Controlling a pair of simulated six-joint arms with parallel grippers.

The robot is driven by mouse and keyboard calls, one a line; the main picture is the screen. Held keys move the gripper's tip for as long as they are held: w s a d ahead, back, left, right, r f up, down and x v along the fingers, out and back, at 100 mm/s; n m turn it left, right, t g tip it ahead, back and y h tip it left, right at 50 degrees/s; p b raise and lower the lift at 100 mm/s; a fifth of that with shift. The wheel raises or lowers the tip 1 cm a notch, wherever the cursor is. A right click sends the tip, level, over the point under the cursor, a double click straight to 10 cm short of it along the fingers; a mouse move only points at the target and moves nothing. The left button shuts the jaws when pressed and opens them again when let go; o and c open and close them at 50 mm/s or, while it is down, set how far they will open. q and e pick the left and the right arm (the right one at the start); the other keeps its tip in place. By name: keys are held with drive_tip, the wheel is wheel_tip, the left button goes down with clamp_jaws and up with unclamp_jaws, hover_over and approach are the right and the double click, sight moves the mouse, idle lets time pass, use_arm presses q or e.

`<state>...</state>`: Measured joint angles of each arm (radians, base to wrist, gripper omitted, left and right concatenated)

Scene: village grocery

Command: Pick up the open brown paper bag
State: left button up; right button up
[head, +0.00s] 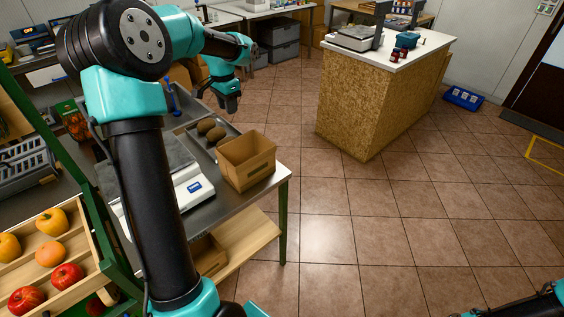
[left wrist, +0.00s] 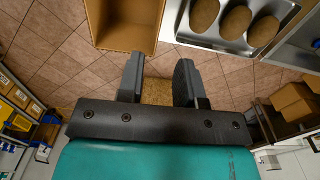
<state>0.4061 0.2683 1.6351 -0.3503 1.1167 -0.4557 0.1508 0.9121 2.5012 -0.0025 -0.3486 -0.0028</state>
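The open brown paper bag (head: 247,162) stands upright at the right end of the metal counter, its mouth facing up. In the left wrist view the bag (left wrist: 124,44) is at the top, beyond the fingertips. My left gripper (head: 229,103) is above the counter's far side, behind the bag in the head view and apart from it. In the left wrist view the gripper (left wrist: 159,78) has its two fingers spread with nothing between them. Part of my right arm shows at the bottom right of the head view; its gripper is not visible.
A metal tray (left wrist: 226,56) with brown oval loaves or potatoes lies close beside the bag. A white scale (head: 189,192) is on the counter's near side. A crate of fruit and peppers (head: 88,258) is at the lower left. Open tiled floor lies right of the counter.

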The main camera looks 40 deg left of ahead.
use_arm(q)
drive_tip(key=shift+w+r, duration=0.1)
drive_tip(key=shift+w, duration=0.2)
drive_tip(key=shift+s, duration=0.1)
wheel_tip(320, 180, down, 12)
idle(0.6)
drive_tip(key=shift+w+f, duration=0.15)
drive_tip(key=shift+f, duration=1.2)
drive_tip(key=shift+w+f, duration=0.15)
drive_tip(key=shift+f, duration=1.2)
